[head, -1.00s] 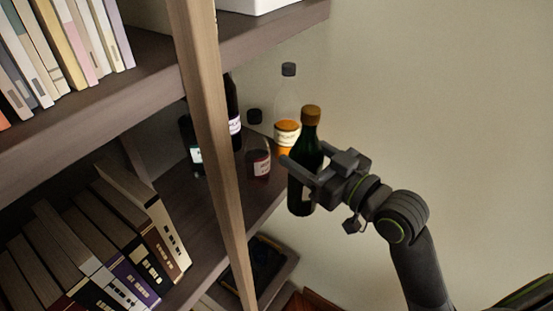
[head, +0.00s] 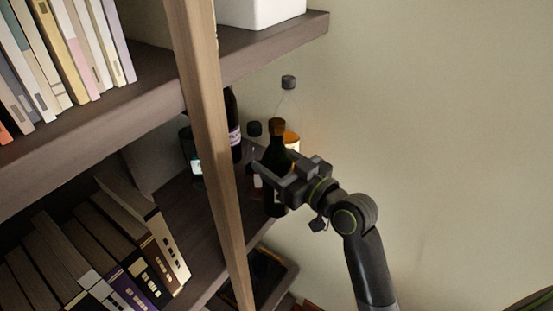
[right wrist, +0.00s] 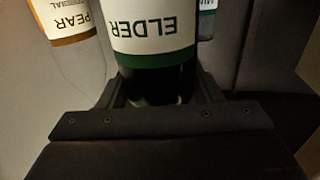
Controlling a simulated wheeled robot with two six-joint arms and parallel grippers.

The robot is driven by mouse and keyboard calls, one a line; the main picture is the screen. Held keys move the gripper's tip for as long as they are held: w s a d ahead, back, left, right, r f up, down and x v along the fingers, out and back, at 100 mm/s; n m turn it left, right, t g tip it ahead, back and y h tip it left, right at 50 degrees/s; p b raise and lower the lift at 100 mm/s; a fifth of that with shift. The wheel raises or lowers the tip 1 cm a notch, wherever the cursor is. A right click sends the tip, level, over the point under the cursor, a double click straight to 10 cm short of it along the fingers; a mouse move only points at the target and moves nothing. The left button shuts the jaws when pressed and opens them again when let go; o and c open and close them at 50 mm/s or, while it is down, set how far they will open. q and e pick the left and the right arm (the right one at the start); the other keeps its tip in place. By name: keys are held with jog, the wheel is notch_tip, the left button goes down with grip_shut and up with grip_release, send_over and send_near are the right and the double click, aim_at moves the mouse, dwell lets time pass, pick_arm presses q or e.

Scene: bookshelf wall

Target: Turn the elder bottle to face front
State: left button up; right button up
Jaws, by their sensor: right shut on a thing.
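The elder bottle (head: 275,202) is dark green with a brown cap. My right gripper (head: 277,168) is shut around it and holds it roughly upright by the shelf's right end. I cannot tell in the head view whether its base touches the shelf. In the right wrist view the elder bottle (right wrist: 155,28) stands between the fingers (right wrist: 160,90), its white ELDER label facing that camera and upside down in the picture. In the head view the gripper hides much of the bottle, and its label cannot be read. My left gripper is not in view.
Close behind stand a clear bottle with an orange label (head: 293,141), a small dark-capped bottle (head: 255,130) and a dark bottle (head: 234,138). Another dark bottle (head: 188,148) is left of the wooden post (head: 212,150). Books (head: 140,235) fill the left. The right side is free.

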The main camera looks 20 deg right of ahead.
jog(key=o, duration=1.2)
jog(key=shift+f, duration=0.2)
jog(key=shift+c, duration=0.2)
jog(key=o, duration=0.4)
jog(key=shift+r, duration=0.1)
jog(key=shift+o, duration=0.2)
jog(key=shift+r, duration=0.15)
jog(key=shift+s+d, duration=0.15)
jog(key=shift+s, duration=0.1)
send_near(288, 171)
jog(key=w, duration=0.1)
jog(key=shift+a+r, duration=0.15)
jog(key=shift+a, duration=0.2)
